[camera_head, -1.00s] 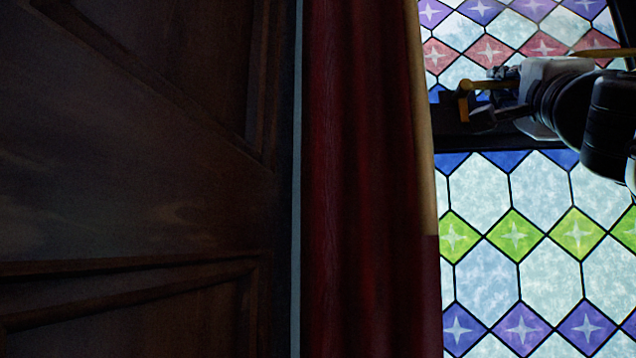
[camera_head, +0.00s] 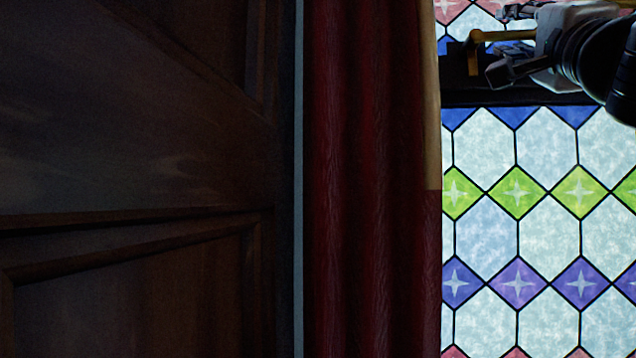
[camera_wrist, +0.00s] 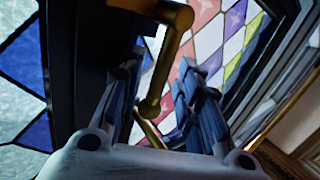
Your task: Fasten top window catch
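The brass window catch (camera_head: 488,37) is fixed on the dark bar of the stained-glass window at the upper right of the head view. Its bent arm also shows in the wrist view (camera_wrist: 166,62), running down from the top. My gripper (camera_head: 508,42) is at the catch, with one finger above the catch's arm and one below it in the head view. In the wrist view my gripper (camera_wrist: 158,100) has its fingers apart, with the brass arm in the gap between them. I cannot tell whether either finger touches it.
A dark red curtain (camera_head: 365,180) hangs left of the window. A dark panelled wooden surface (camera_head: 130,130) fills the left side. The lower window pane (camera_head: 545,240) is unobstructed.

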